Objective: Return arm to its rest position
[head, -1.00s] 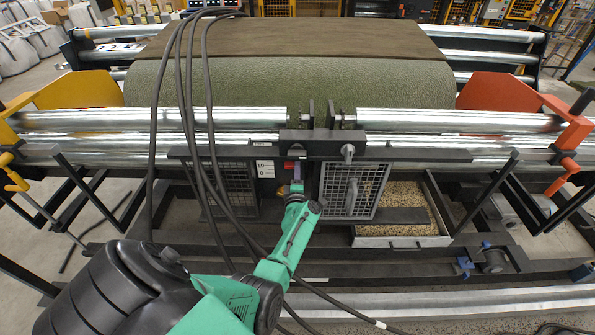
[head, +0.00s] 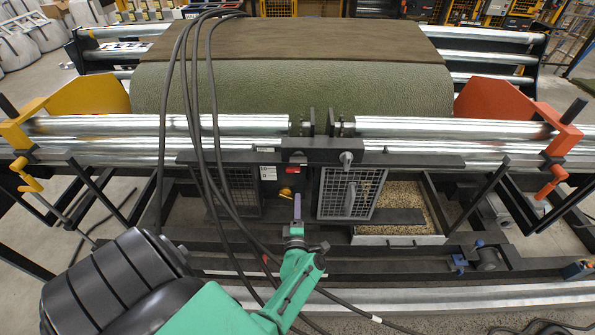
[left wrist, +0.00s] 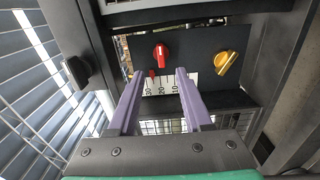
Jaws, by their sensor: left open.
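My left arm is green and comes in from the lower left of the head view. My left gripper (head: 297,207) points up toward the machine's front, below a small dark panel. In the left wrist view its two purple fingers (left wrist: 158,95) are apart with nothing between them. Beyond the fingers, the panel carries a red knob (left wrist: 161,57), a yellow knob (left wrist: 228,64) and a white scale (left wrist: 160,84). The fingertips overlap the scale in the picture, but a gap to the panel shows in the head view. My right gripper is not in view.
A green turf roll (head: 300,88) lies behind shiny steel rollers (head: 430,127). Orange (head: 495,100) and yellow (head: 85,97) brackets flank it. A mesh box (head: 350,193) and a tray of granules (head: 403,205) stand right of my gripper. Black cables (head: 192,120) hang across the arm.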

